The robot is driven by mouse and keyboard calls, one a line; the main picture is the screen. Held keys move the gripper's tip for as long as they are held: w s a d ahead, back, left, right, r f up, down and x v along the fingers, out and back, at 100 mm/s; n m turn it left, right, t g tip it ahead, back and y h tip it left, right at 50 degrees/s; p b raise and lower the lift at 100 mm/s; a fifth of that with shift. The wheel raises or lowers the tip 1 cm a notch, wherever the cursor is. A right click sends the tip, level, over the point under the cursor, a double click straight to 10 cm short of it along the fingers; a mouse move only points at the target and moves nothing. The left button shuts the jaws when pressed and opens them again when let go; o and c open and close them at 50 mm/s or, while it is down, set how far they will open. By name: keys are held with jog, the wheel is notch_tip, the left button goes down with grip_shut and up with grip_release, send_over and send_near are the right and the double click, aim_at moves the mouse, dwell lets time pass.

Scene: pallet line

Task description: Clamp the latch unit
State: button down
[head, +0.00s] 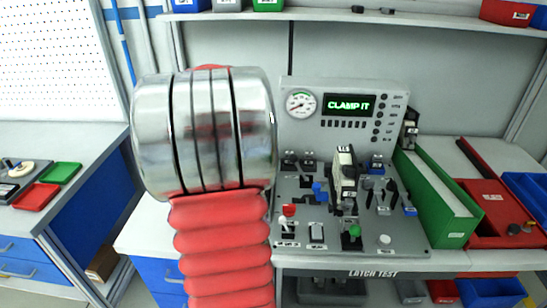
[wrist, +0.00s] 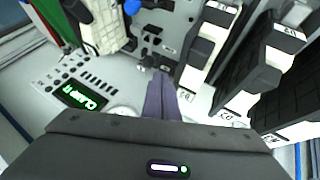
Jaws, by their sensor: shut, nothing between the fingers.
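The latch unit (head: 344,172), a pale and black block, stands upright in the middle of the grey test panel (head: 290,207). A blue-handled clamp (head: 319,190) is just left of it; I cannot tell how closely it touches. In the wrist view the unit (wrist: 100,24) is at the top left, with the blue handle (wrist: 132,6) beside it. My gripper (wrist: 161,76) has its dark purple fingers together and empty, apart from both, near the display side of the panel. My arm hides the gripper in the head view.
The display (head: 348,105) reads CLAMP IT, beside a gauge (head: 300,103). Red, white, green and black controls crowd the panel. A green bin (head: 436,205) stands at its right. Several black-and-white units (wrist: 212,45) stand close right of my fingers in the wrist view.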

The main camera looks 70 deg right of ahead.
dwell(0.3)
jog(key=x, duration=1)
jog(key=shift+a, duration=0.1)
dwell(0.3)
jog(key=shift+s+r, duration=0.1)
jog(key=shift+s, duration=0.15)
